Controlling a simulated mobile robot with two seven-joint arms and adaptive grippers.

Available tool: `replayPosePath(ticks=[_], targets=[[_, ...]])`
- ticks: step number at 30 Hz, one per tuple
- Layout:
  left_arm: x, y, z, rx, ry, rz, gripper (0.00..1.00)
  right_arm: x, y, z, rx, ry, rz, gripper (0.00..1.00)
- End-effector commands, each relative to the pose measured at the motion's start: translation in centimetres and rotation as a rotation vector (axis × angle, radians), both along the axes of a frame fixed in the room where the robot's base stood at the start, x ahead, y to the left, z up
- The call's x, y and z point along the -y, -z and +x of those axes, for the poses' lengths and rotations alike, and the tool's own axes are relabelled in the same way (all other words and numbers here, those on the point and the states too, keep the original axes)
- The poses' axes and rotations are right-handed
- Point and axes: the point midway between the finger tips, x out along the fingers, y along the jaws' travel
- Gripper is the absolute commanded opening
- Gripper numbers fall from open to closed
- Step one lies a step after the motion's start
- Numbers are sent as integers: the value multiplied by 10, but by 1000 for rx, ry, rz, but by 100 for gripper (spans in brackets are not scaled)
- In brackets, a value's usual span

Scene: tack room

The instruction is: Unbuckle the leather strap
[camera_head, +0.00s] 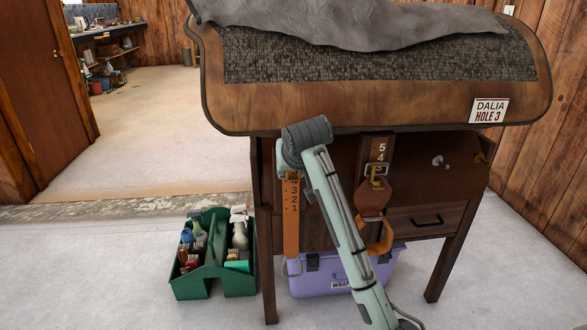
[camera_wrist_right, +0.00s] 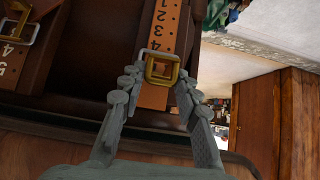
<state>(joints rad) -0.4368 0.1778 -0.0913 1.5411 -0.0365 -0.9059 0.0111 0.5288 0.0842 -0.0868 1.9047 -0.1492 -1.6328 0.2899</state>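An orange-brown leather strap (camera_head: 291,225) numbered 3, 2, 1 hangs on the left of the wooden saddle stand; it also shows in the right wrist view (camera_wrist_right: 166,25). Its brass and silver buckle (camera_wrist_right: 161,69) lies between the fingertips of my right gripper (camera_wrist_right: 158,84), which is open around it. I cannot tell whether the fingers touch it. In the head view my right wrist hides most of the buckle. A second strap (camera_head: 376,150), marked 5 and 4, has its own buckle (camera_head: 376,170) and a brown leather piece (camera_head: 374,194) below. My left gripper is not in view.
The wooden stand (camera_head: 447,265) carries a saddle pad (camera_head: 380,60) and a "DALIA HOLE 3" sign (camera_head: 489,110). A purple box (camera_head: 329,276) sits beneath. A green tote (camera_head: 201,284) with bottles and brushes stands left. A drawer (camera_head: 440,220) and knob (camera_head: 438,161) are right.

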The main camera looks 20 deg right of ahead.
Motion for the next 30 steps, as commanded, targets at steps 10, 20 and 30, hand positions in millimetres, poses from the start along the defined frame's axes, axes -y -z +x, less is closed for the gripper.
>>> replayPosePath(ticks=[10, 20, 30], targets=[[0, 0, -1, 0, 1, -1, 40, 0, 0, 0, 0, 0, 0, 48], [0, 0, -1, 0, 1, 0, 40, -8, -27, -26, 5, -1, 0, 48], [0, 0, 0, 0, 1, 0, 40, -22, -71, -73, 5, -1, 0, 48]])
